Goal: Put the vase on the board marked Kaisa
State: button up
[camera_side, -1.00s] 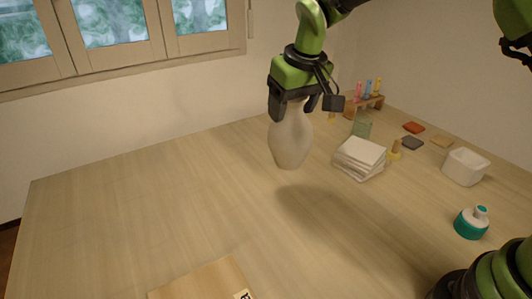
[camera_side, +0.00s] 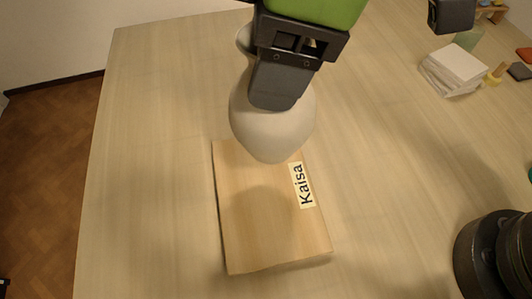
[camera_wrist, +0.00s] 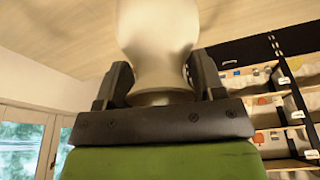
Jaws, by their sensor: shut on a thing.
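The off-white vase (camera_side: 270,130) is held by my gripper (camera_side: 268,88), which is shut on it near its narrow neck. In the side view it overlaps the far end of the wooden board (camera_side: 240,235), and a soft shadow lies on that board. The vase looks held above it, but the gap under its base is hard to judge. The board has a label reading Kaisa (camera_side: 302,185) along its right side. In the wrist view the vase (camera_wrist: 158,35) stands between both fingers of my gripper (camera_wrist: 160,78). Part of the neck is hidden by the gripper in the side view.
A stack of white tiles (camera_side: 455,68) sits at the upper right, with a small yellowish object (camera_side: 495,75) and a dark tile (camera_side: 519,71) beside it. The table (camera_side: 140,150) is bare left of the board. Labelled shelves (camera_wrist: 285,125) show in the wrist view.

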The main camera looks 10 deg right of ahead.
aim_at(259, 160)
jog(key=shift+s+a+r+n, duration=0.1)
jog(key=shift+s+a+n, duration=0.3)
jog(key=shift+s, duration=0.25)
jog(key=shift+s+a+f, duration=0.15)
jog(key=shift+s+f, duration=0.1)
notch_tip(259, 160, down, 10)
jog(key=shift+r, duration=0.25)
jog(key=o, duration=1.6)
jog(key=shift+f, duration=0.15)
jog(key=v, duration=1.1)
jog(key=shift+w+r, duration=0.1)
jog(key=shift+r, duration=0.55)
